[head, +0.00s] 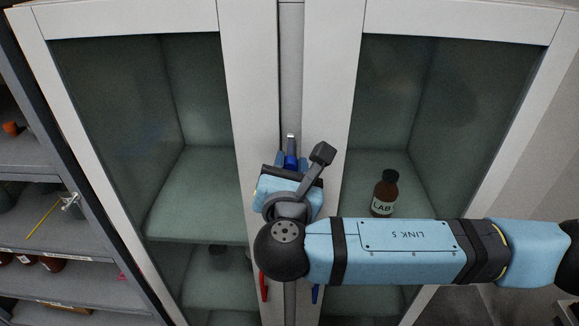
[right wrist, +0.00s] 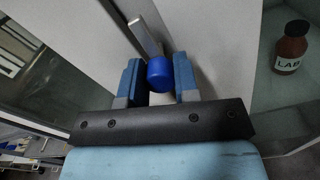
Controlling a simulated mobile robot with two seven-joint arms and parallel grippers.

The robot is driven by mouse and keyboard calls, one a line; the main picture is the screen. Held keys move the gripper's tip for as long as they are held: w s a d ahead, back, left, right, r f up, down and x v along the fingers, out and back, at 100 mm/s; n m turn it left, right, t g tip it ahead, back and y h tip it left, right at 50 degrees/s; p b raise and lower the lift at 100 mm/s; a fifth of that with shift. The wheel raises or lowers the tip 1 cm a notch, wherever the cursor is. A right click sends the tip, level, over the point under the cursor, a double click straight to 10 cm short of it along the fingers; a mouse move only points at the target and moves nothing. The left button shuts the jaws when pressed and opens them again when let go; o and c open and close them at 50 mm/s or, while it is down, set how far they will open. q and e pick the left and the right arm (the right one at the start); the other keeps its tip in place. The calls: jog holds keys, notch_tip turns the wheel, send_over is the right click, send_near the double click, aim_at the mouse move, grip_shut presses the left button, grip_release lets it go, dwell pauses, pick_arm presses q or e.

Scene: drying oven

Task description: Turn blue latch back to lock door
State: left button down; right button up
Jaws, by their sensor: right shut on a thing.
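The blue latch (head: 291,160) is on the middle post between the two glass doors of the oven. In the right wrist view its round blue end (right wrist: 160,72) sits between my two fingers, with a flat metal bar (right wrist: 146,34) reaching up from it. My right gripper (head: 289,163) is shut on the blue latch; it also shows in the right wrist view (right wrist: 159,84). The left door (head: 248,95) and the right door (head: 328,95) both look flush with the post. My left gripper is not in view.
A brown bottle labelled LAB (head: 384,193) stands on a shelf behind the right glass. A red handle (head: 264,287) and a lower blue handle (head: 315,293) show below my wrist. Open grey shelves (head: 40,240) with bottles stand at the left.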

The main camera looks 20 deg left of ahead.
jog(key=shift+f+m+b, duration=0.3)
jog(key=shift+m+b, duration=0.9)
jog(key=shift+b, duration=0.05)
jog(key=m+b, duration=0.2)
jog(key=shift+m, duration=0.4)
jog(key=m+b, duration=0.1)
jog(key=m, duration=0.1)
jog(key=shift+m+b, duration=0.3)
jog(key=m+b, duration=0.1)
jog(key=m, duration=0.3)
jog(key=shift+r+m+b, duration=0.1)
jog(key=shift+m+b, duration=0.2)
jog(key=m, duration=0.3)
jog(key=shift+b, duration=0.35)
jog(key=shift+m, duration=1)
jog(key=shift+r+m, duration=0.1)
jog(key=shift+m, duration=0.2)
jog(key=o, duration=0.9)
